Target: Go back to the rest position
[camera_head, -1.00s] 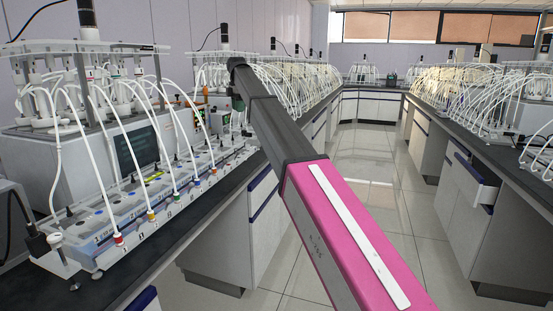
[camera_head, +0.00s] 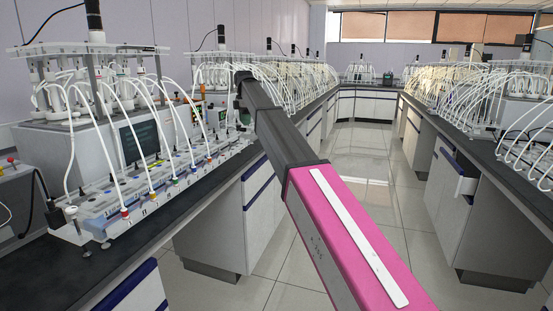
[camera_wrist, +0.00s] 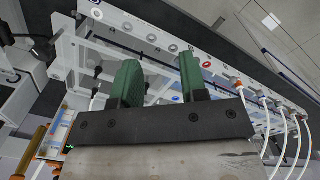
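My gripper (camera_wrist: 158,72) shows in the wrist view with two green fingers standing apart. Nothing is visibly held between them, so it is open. Below it in that view lies a white rack frame (camera_wrist: 146,32) with round ports and white tubes. In the head view, my arm reaches forward over the aisle side of the left bench. My gripper (camera_head: 243,114) is at its far end, small and partly hidden by the arm. It appears near the far end of the white reactor unit (camera_head: 150,190); I cannot tell the exact gap.
The left dark bench (camera_head: 150,225) carries several reactor units with looping white tubes. A grey box with a red button (camera_head: 14,172) stands at the left edge. The tiled aisle (camera_head: 360,190) is clear.

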